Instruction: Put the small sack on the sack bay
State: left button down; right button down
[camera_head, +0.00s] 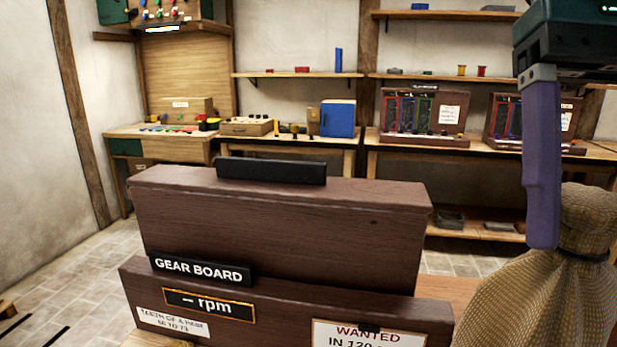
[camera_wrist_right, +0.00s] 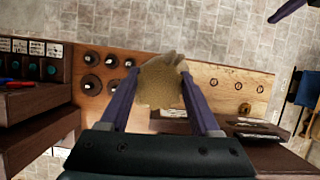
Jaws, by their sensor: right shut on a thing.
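The small sack (camera_head: 545,295) is tan woven cloth with a dark tie round its neck, at the lower right of the head view. My right gripper (camera_head: 543,235) is shut on it, and one purple finger shows against its neck. In the right wrist view the sack (camera_wrist_right: 160,82) sits between both purple fingers, above a wooden surface. I cannot tell whether it touches that surface. A purple piece at the top right corner of the right wrist view looks like a finger of my left gripper (camera_wrist_right: 287,10); its opening is hidden. I cannot pick out the sack bay for sure.
A dark wooden gear board (camera_head: 280,235) stands close in front. In the right wrist view, a reddish board with round dark pieces (camera_wrist_right: 103,72) lies left of the sack, and pale wood with dark rings (camera_wrist_right: 232,88) lies right. Benches (camera_head: 470,150) line the back wall.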

jog(key=shift+s+a+r+n+h, duration=0.1)
jog(key=shift+a+r+n+h, duration=0.2)
jog(key=shift+n, duration=0.4)
jog(key=shift+r, duration=0.3)
jog(key=s+r+p, duration=0.3)
jog(key=r+p, duration=1.3)
jog(key=p, duration=0.1)
jog(key=s+r+p, duration=0.2)
jog(key=r+p, duration=1.5)
jog(key=p, duration=0.1)
jog(key=shift+s+p, duration=0.3)
jog(key=shift+s, duration=0.1)
jog(key=shift+n, duration=0.3)
jog(key=shift+f, duration=0.15)
